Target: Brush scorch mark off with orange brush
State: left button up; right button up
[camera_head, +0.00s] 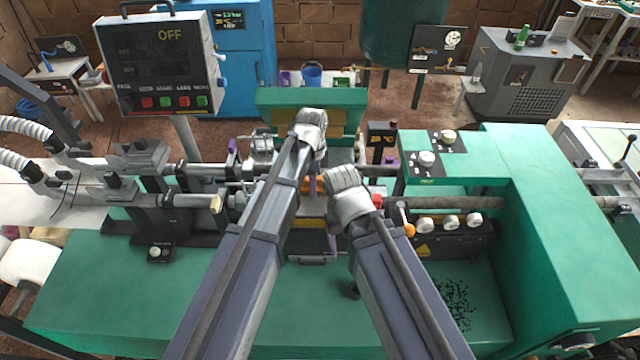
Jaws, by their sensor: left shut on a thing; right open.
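My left gripper (316,150) is over the middle of the green machine, above and slightly left of my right gripper. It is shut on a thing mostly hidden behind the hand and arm. An orange piece (312,185), seemingly part of the orange brush, shows just below it, between my arms. My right gripper (342,178) is open beside the orange piece, to its right; its fingertips are hard to make out. I cannot make out a scorch mark; my arms cover much of the machine's middle. Black specks (455,302) lie on the green bed at the lower right.
The green machine (90,310) fills the foreground. A control panel reading OFF (158,62) stands at the left. A knob with an orange ball (409,230) and several white knobs sit right of my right gripper. A green housing (540,200) rises at the right.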

pick_arm(q)
jog(key=shift+a, duration=0.25)
jog(key=shift+a, duration=0.1)
jog(key=shift+a+f, duration=0.1)
jog(key=shift+a, duration=1.25)
jog(key=shift+r, duration=0.35)
notch_tip(320, 180, up, 5)
jog(key=p, duration=0.5)
jog(key=shift+r+p, duration=0.2)
jog(key=shift+p, duration=0.2)
jog(key=shift+r, duration=0.1)
notch_tip(320, 180, up, 3)
jog(key=p, duration=0.3)
